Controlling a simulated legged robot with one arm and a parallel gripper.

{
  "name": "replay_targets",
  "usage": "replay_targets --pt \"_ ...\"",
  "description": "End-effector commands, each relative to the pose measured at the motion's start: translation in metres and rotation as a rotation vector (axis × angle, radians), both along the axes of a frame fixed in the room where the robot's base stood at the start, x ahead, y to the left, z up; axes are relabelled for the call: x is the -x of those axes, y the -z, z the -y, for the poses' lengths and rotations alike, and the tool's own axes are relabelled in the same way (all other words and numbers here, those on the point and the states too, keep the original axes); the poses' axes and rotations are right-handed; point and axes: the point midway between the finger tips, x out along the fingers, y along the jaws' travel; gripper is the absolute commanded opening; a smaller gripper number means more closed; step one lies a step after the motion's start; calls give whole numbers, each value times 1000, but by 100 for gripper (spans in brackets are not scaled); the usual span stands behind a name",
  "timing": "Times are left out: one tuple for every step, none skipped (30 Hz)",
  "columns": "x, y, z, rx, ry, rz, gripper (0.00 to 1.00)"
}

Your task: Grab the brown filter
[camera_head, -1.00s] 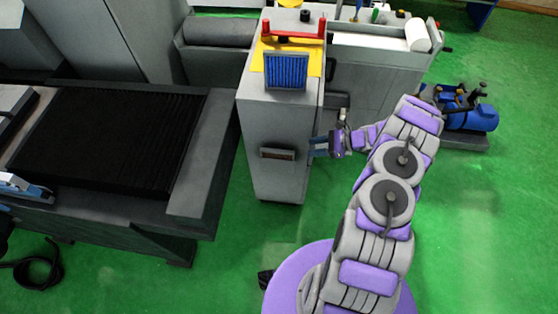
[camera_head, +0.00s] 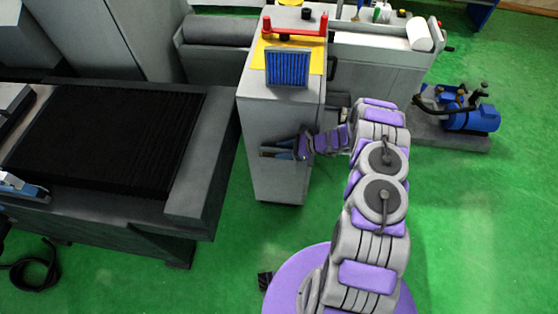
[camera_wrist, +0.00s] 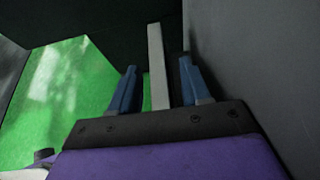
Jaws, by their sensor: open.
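The filter, a thin panel (camera_wrist: 157,65), shows in the wrist view as a pale grey strip seen edge-on between my two blue fingers. Its brown face is not visible there. In the head view it sits low on the front of the grey cabinet (camera_head: 262,180), mostly hidden by my gripper (camera_head: 282,150). My gripper (camera_wrist: 155,92) is open in the wrist view, with one finger on each side of the strip and small gaps showing.
A blue filter (camera_head: 287,68) stands on top of the cabinet near a red handle (camera_head: 295,32). A dark machine bed (camera_head: 100,135) lies to the left. A blue pump (camera_head: 470,117) stands on the right. Green floor is clear at lower right.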

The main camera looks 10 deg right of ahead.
Motion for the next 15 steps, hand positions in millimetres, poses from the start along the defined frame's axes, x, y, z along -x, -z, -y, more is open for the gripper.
replay_targets --pt "-1 2 -3 0 0 0 47" --pt "-1 2 -5 -1 0 0 47" --pt "-2 2 -5 -1 0 0 47" --pt "-2 2 -5 -1 0 0 47" --pt "-2 2 -5 -2 1 1 47" --pt "-2 2 -4 -2 1 1 47" --pt "-2 2 -3 -3 1 1 47" --pt "-2 2 -3 -3 1 1 47" --pt "-2 2 -3 -3 1 1 47" --pt "-2 2 -3 -3 1 1 44" --pt "-2 2 -3 -3 1 1 41" --pt "-2 2 -3 -3 1 1 37" --pt "-2 2 -3 -3 0 1 34" --pt "-1 2 -3 -3 0 1 32" --pt "-2 2 -3 -3 0 1 28"
